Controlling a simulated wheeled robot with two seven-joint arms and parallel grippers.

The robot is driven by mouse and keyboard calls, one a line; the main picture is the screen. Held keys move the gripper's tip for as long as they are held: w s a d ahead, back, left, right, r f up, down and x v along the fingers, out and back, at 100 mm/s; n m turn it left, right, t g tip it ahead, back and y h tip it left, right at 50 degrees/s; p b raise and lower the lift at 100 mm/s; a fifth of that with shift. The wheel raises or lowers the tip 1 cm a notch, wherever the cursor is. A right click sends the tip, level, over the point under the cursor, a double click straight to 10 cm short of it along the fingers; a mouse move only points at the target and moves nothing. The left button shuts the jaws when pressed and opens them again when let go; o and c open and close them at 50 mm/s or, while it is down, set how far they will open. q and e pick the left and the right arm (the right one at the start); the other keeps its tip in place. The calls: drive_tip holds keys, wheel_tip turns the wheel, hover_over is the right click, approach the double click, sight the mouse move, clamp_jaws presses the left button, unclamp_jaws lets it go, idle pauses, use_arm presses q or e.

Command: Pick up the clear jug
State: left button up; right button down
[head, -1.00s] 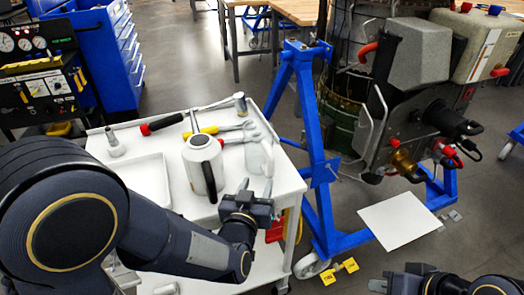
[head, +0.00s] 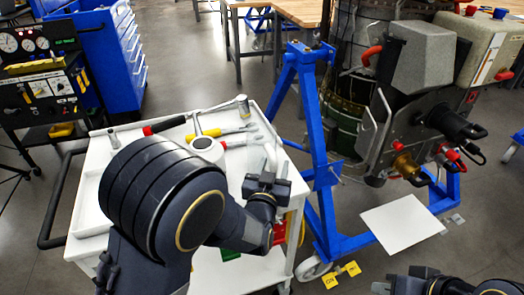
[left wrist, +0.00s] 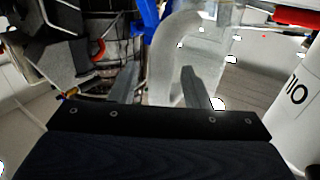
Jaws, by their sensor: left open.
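The clear jug (head: 257,160) stands near the right edge of the white cart, partly hidden behind my left gripper (head: 268,182). In the left wrist view, the jug's curved translucent handle (left wrist: 166,58) rises close in front of me. My left gripper is open; its two fingers show in the left wrist view (left wrist: 158,90), one on each side of the handle in the picture. I cannot tell whether they touch it. My right gripper (head: 398,280) is at the bottom right edge, partly cut off, with its jaws unclear.
The white cart (head: 88,190) also holds a white can (head: 207,144), a hammer (head: 243,106) and hand tools. The can is close beside the jug in the left wrist view (left wrist: 300,95). A blue stand (head: 318,150) with an engine is right of the cart.

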use_arm(q)
drive_tip(key=shift+c, duration=0.2)
clamp_jaws()
drive_tip(key=shift+r, duration=0.1)
